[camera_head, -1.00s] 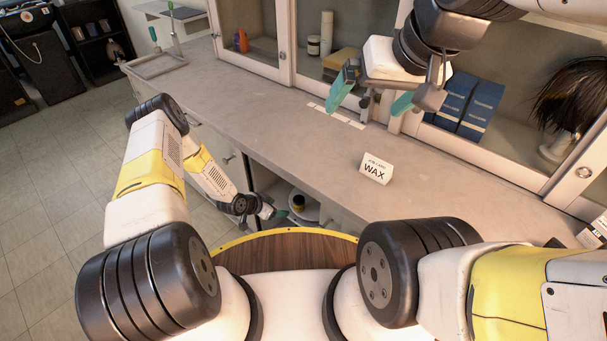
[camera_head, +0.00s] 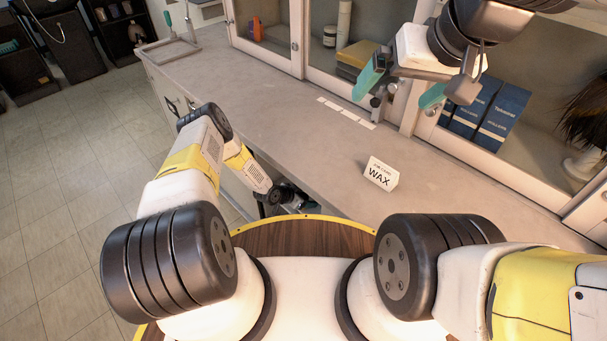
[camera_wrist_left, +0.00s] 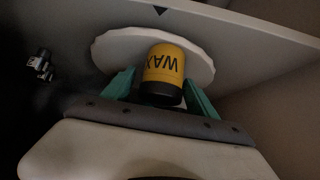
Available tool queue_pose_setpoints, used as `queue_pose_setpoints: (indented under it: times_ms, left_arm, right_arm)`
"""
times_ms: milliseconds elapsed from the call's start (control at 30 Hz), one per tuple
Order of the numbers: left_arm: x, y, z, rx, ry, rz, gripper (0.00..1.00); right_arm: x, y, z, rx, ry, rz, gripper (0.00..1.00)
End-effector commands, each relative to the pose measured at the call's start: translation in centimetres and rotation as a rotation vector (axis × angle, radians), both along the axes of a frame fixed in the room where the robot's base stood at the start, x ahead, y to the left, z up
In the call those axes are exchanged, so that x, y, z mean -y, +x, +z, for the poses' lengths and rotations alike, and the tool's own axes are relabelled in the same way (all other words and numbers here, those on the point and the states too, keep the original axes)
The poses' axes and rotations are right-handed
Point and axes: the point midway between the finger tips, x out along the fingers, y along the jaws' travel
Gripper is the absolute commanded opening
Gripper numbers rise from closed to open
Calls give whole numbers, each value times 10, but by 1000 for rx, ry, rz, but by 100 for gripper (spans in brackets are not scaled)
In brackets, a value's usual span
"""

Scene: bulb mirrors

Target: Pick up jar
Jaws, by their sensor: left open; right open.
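The jar (camera_wrist_left: 163,68) is yellow with a dark lid and the word WAX, upside down in the left wrist view. It stands on a round white disc (camera_wrist_left: 108,48). My left gripper (camera_wrist_left: 160,92) is open, with its teal fingers on either side of the jar's lid end; I cannot tell whether they touch it. In the head view my left gripper (camera_head: 290,200) is low, by the open cabinet under the counter, and the jar is hidden there. My right gripper (camera_head: 400,88) is open and empty above the counter at the back.
The counter (camera_head: 300,130) is mostly clear, with a WAX sign (camera_head: 381,173) on it. Blue boxes (camera_head: 503,118) stand in the glazed cabinet behind. A pale panel edge (camera_wrist_left: 240,22) lies close to the disc. My wooden-topped base is near the counter front.

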Motion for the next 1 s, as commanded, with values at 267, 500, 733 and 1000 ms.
queue_pose_setpoints:
  times_ms: [267, 500, 733, 1000]
  left_arm:
    - [3, 3, -5, 0, 1, -1, 67]
    - [3, 3, -5, 0, 2, 0, 28]
    - [3, 4, -4, 1, 1, 0, 0]
    - [3, 4, 0, 1, 1, 0, 0]
  right_arm:
    - [0, 0, 0, 0, 0, 0, 100]
    - [0, 0, 0, 0, 0, 0, 100]
    - [0, 0, 0, 0, 0, 0, 100]
    - [0, 0, 0, 0, 0, 0, 100]
